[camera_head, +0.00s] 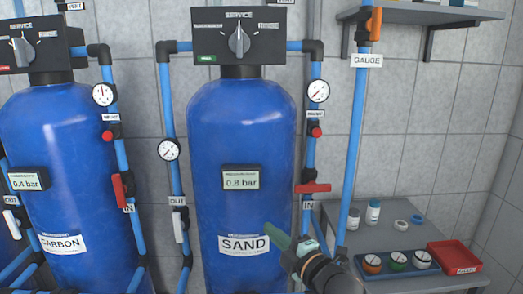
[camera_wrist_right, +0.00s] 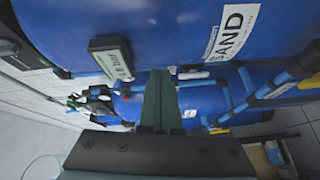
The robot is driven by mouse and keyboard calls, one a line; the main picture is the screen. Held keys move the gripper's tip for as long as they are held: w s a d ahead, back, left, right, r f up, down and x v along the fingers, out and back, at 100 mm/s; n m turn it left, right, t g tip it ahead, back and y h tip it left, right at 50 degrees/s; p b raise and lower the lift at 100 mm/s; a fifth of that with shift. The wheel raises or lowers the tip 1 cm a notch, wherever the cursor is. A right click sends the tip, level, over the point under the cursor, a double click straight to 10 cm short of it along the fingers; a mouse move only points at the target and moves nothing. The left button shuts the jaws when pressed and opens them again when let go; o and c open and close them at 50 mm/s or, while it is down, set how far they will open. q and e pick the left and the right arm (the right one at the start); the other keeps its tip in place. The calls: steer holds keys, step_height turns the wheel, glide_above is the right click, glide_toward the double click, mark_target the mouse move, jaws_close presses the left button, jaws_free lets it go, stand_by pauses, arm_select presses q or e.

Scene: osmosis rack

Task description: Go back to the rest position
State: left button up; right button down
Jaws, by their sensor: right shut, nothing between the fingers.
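My right gripper (camera_head: 281,239) shows at the lower middle of the head view, in front of the lower right part of the blue SAND tank (camera_head: 240,130). Its green fingers are shut with nothing between them. In the right wrist view the closed fingers (camera_wrist_right: 160,105) point toward blue tanks and pipes, with the SAND label (camera_wrist_right: 228,32) above. I cannot tell whether the gripper touches the tank. My left gripper is not in view.
The blue CARBON tank (camera_head: 60,140) stands at the left. Red valve handles (camera_head: 313,188) and gauges (camera_head: 318,91) stick out on the pipes. A grey table (camera_head: 385,228) at the right holds coloured-lid jars (camera_head: 397,261) and a red tray (camera_head: 455,257). A shelf (camera_head: 440,16) is above.

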steer(key=s+d+f+m+g+h, duration=0.1)
steer(key=s+f+m, duration=0.25)
steer(key=f, duration=0.35)
steer(key=s+d+f+m+h, duration=0.1)
steer(key=s+d+f+m, duration=0.2)
steer(key=f, duration=0.4)
steer(key=s+d+f+m+g+h, duration=0.1)
steer(key=s+d+f+m, duration=0.2)
steer(key=s+f, duration=0.4)
steer(key=s+d+f+m+g+h, duration=0.2)
steer(key=s+d+f+m, duration=0.2)
steer(key=s, duration=0.6)
steer(key=s+d+f+m+g+h, duration=0.1)
steer(key=s+d+f+m+h, duration=0.1)
steer(key=s+f+m, duration=0.5)
step_height(320, 180, down, 3)
steer(key=shift+s+d+f, duration=0.1)
steer(key=shift+s+d, duration=0.55)
steer(key=shift+s, duration=0.35)
